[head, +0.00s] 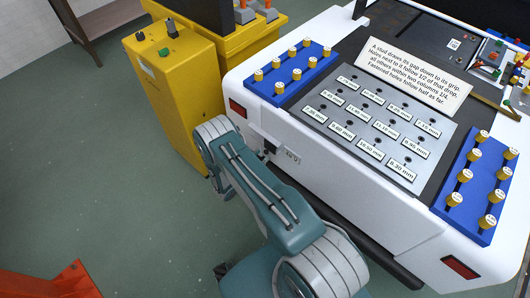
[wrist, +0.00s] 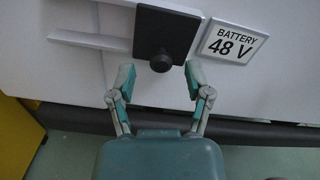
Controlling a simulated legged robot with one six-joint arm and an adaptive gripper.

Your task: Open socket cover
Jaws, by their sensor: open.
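The socket cover (wrist: 165,32) is a dark square plate with a round black knob (wrist: 161,62) at its lower edge, on the cart's white side. It looks shut. In the wrist view my gripper (wrist: 158,78) is open, with one finger on each side of the knob and a gap to it. I cannot tell whether the fingertips touch the panel. In the head view the cover (head: 270,146) is small and partly hidden by my arm, and my fingers are hidden there. A "BATTERY 48 V" label (wrist: 233,42) is right of the cover.
A yellow cabinet (head: 172,90) stands close on the left. A dark bumper (head: 340,225) runs below the panel. Green floor (head: 100,170) is clear on the left.

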